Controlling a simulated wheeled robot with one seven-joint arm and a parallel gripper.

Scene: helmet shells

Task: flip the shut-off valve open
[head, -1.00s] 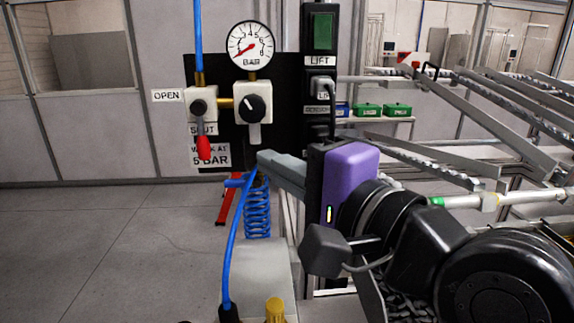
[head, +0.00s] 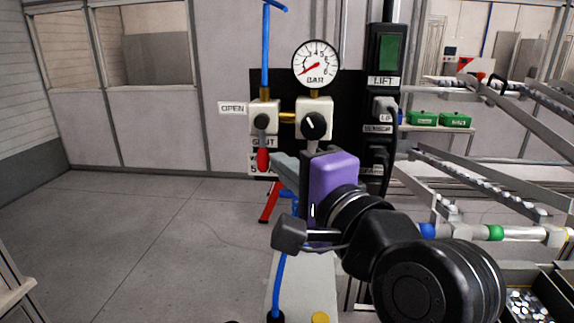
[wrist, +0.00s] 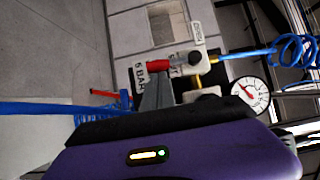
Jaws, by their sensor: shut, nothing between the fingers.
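The shut-off valve (head: 264,119) is a white block on the black panel, with a blue air line entering from above. Its red-tipped lever (head: 262,158) hangs straight down toward the SHUT label, and the OPEN label (head: 232,108) is to its left. My gripper (head: 281,168) is shut and empty, its grey fingers just right of and below the lever in the head view. In the wrist view the fingers (wrist: 155,92) reach up close to the red lever grip (wrist: 158,66). I cannot tell whether they touch it.
The regulator with a black knob (head: 313,124) and a pressure gauge (head: 316,64) sits right of the valve. A blue coiled hose (wrist: 295,48) shows in the wrist view. Roller racks (head: 490,170) stand at the right. The floor to the left is clear.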

